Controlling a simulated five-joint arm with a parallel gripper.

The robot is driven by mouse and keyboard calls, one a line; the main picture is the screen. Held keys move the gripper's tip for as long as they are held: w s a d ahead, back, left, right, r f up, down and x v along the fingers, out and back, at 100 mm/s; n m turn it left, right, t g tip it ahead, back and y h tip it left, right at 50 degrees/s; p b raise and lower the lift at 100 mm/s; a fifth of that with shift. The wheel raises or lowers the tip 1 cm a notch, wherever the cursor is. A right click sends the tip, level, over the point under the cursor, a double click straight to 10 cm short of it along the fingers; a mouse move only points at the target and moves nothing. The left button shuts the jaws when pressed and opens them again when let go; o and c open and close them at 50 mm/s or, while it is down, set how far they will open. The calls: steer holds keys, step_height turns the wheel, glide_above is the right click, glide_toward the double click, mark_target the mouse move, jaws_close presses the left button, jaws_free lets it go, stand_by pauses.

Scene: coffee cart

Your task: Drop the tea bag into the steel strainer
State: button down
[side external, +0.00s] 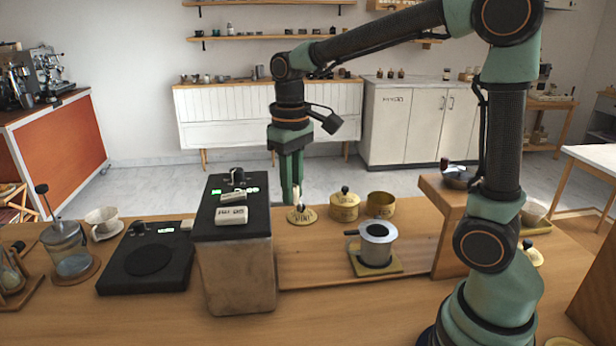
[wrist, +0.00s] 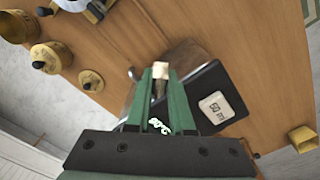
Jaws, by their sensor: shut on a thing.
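My gripper (side external: 291,198) points straight down behind the black-topped block in the side view. In the wrist view its green fingers (wrist: 161,72) are shut on a small pale thing, likely the tea bag (wrist: 161,69). I cannot make out the tea bag in the side view. The steel strainer (side external: 378,232) appears as a grey metal vessel with a side handle on a yellow mat, to the right of my gripper and apart from it. Part of a metal vessel shows at the top left edge of the wrist view.
The black-topped block (side external: 230,226) holds pale labelled pieces (side external: 231,215). A lidded brass tin (side external: 344,208), an open tin (side external: 380,204) and a loose knobbed lid (side external: 301,216) stand near my gripper. A black scale (side external: 148,262) lies left. Bare wood is in front.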

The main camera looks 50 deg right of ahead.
steer(key=s+d+f+m, duration=0.3)
steer(key=s+d, duration=0.1)
steer(key=d, duration=0.6)
steer(key=m, duration=0.3)
glide_toward(370, 240)
steer(key=d+f, duration=0.2)
steer(key=d, duration=0.2)
steer(key=shift+f, duration=1.85)
steer(key=c, duration=0.7)
jaws_free()
